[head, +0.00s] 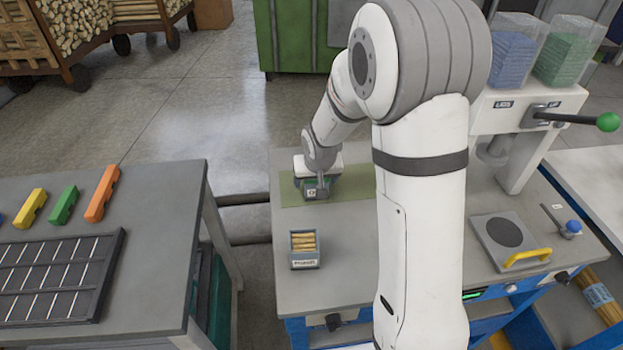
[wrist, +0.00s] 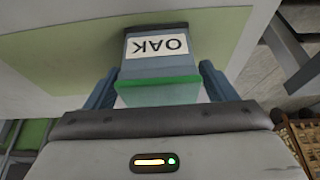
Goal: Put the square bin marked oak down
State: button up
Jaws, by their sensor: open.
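The square bin marked oak (head: 312,192) is on the green mat (head: 357,184) at the back of the middle bench. Its label reads OAK, upside down in the wrist view, where the bin (wrist: 158,66) lies between my two fingers. My gripper (wrist: 160,76) is open, with one finger on each side of the bin. From the head my gripper (head: 318,178) is over the bin and hides part of it. The bin looks to rest on the mat, but its base is hard to see.
A second square bin (head: 305,262) with wooden sticks stands nearer on the same bench (head: 345,270). A press with a green-knobbed lever (head: 607,122) and a plate with a yellow handle (head: 526,258) are at right. A dark rack (head: 60,275) lies on the left table.

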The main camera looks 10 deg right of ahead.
jog(key=shift+s+r, duration=0.1)
jog(key=shift+r, duration=0.4)
jog(key=v, duration=1)
jog(key=s+d+r, duration=0.2)
jog(key=s, duration=0.9)
jog(key=s+d+r+g, duration=0.1)
jog(key=s+d+r, duration=0.1)
jog(key=s, duration=0.9)
jog(key=shift+s+d+r+g+b, duration=0.25)
jog(key=shift+d+g+b, duration=0.05)
jog(key=shift+d, duration=0.25)
